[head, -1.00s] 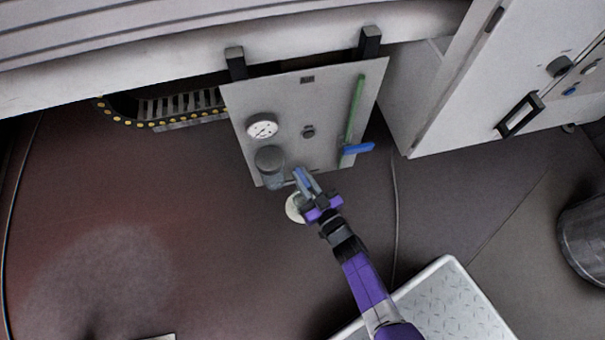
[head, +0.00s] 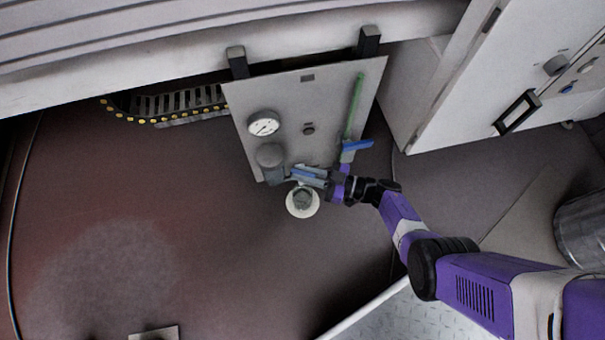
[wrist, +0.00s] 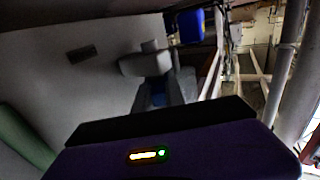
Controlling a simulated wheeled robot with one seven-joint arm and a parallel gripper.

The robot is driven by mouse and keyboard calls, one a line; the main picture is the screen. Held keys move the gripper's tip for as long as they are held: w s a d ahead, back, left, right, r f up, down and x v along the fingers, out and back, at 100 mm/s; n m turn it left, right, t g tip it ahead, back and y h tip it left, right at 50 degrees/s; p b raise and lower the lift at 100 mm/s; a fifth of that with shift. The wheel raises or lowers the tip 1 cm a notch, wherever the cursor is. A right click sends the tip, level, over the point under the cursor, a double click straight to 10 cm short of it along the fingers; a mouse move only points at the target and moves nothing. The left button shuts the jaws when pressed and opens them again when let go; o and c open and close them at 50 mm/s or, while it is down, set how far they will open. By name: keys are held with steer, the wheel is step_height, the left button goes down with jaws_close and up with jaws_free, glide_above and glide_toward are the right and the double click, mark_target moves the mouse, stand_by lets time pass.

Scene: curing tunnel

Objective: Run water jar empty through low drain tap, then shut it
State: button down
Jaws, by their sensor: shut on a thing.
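The grey water jar (head: 270,155) hangs low on the left of a pale panel (head: 295,100). The low drain tap sits at its foot, mostly hidden by my gripper. My gripper (head: 308,174) comes in from the right and is shut on the tap's blue lever (head: 302,175). A round white-rimmed drain cup (head: 302,213) is on the floor below the tap. The water level and any flow cannot be made out.
A round gauge (head: 263,123) and dark knob (head: 308,129) are on the panel. A green pipe (head: 354,105) with another blue handle (head: 358,145) runs down its right side, close to my wrist. A white cabinet (head: 460,110) stands right. Floor to the left is largely clear.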

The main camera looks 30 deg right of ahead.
mark_target(314, 175)
steer(key=shift+f+n+g+y+b, duration=0.1)
steer(key=shift+n+g+y+b, duration=1.25)
steer(key=shift+g, duration=0.45)
steer(key=shift+n+y, duration=0.25)
steer(key=shift+s, duration=0.1)
steer(key=c, duration=1.4)
jaws_free()
steer(key=shift+d, duration=0.1)
steer(key=shift+v, duration=3.8)
steer(key=shift+c, duration=0.3)
